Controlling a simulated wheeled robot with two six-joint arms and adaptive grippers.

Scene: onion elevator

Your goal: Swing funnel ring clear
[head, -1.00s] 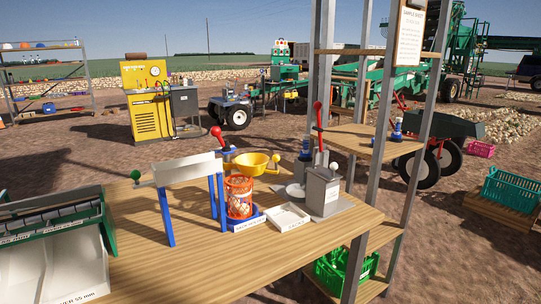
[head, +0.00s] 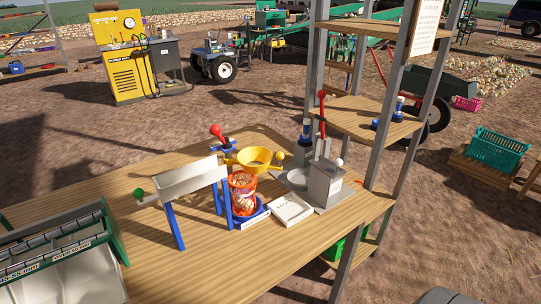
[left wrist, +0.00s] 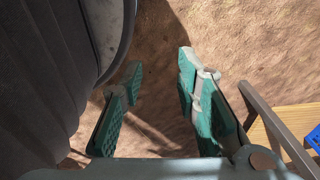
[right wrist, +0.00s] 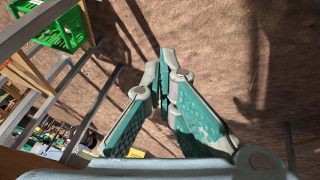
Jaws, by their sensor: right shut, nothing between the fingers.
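The yellow funnel ring (head: 254,159) is on the wooden bench in the head view. It sits above and just behind an orange mesh container of onions (head: 242,193), which stands on a blue base (head: 255,215). From this angle I cannot tell how far the ring overlaps the container's mouth. A yellow arm with a small knob (head: 278,155) extends right of the ring. My left gripper (left wrist: 160,75) is open and empty over bare ground in the left wrist view. My right gripper (right wrist: 167,60) is shut and empty in the right wrist view. Neither gripper shows in the head view.
A grey chute on blue legs (head: 185,182) stands left of the container. A white tray (head: 291,210) and a grey device with a red-knobbed lever (head: 325,183) stand right of it. A red-knobbed lever (head: 216,131) is behind. A metal-post shelf (head: 383,160) borders the bench's right.

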